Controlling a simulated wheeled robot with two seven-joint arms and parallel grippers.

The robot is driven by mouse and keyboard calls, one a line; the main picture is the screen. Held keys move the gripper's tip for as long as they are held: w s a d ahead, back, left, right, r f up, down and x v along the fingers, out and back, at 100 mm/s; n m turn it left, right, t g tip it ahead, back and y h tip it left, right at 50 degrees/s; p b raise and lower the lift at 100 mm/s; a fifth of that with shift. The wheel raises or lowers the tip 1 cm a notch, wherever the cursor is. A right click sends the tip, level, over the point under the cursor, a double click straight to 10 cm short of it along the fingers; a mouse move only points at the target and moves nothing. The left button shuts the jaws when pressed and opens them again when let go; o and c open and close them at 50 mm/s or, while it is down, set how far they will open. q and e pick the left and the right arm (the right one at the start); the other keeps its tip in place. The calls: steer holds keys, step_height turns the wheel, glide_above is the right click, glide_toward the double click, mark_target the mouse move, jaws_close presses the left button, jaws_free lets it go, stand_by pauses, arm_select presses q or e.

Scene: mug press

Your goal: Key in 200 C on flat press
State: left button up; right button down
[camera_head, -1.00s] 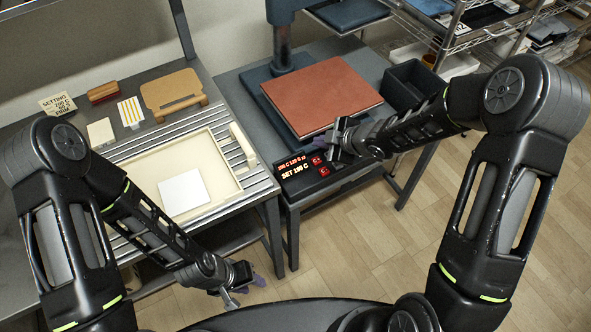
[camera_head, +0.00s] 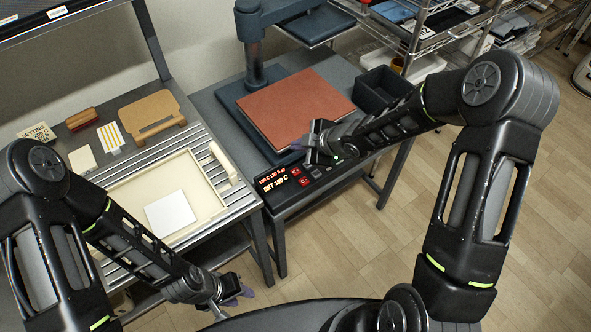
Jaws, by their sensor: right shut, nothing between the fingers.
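The flat press has a red-brown pad (camera_head: 296,108) on a dark blue base. Its black control panel (camera_head: 288,192) at the front has a lit display (camera_head: 273,183) with a "SET … C" line; its digits are too small to read surely. Red buttons (camera_head: 300,177) sit right of the display, with small dark keys beside them. My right gripper (camera_head: 308,150) is shut and empty, over the back right of the panel; whether it touches a key is hidden. My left gripper (camera_head: 232,295) hangs low in front of the left table, clear of the press; its jaw opening is unclear.
A setting card (camera_head: 39,134) stands at the back of the left table. A cream tray (camera_head: 213,202) with a white square (camera_head: 170,212) lies on the slats. A dark bin (camera_head: 383,91) is right of the pad. A wire shelf (camera_head: 420,35) stands behind.

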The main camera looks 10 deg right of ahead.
steer(key=b, duration=0.7)
glide_above(298, 173)
step_height(298, 173, down, 8)
steer(key=shift+f+b, duration=0.4)
stand_by(1.5)
steer(key=shift+f+b, duration=0.45)
steer(key=shift+f+b, duration=0.45)
stand_by(0.6)
steer(key=shift+r, duration=0.15)
steer(key=shift+r+p, duration=0.75)
steer(key=shift+p, duration=0.05)
steer(key=shift+r, duration=0.1)
steer(key=shift+r+p, duration=2.15)
steer(key=shift+r, duration=0.25)
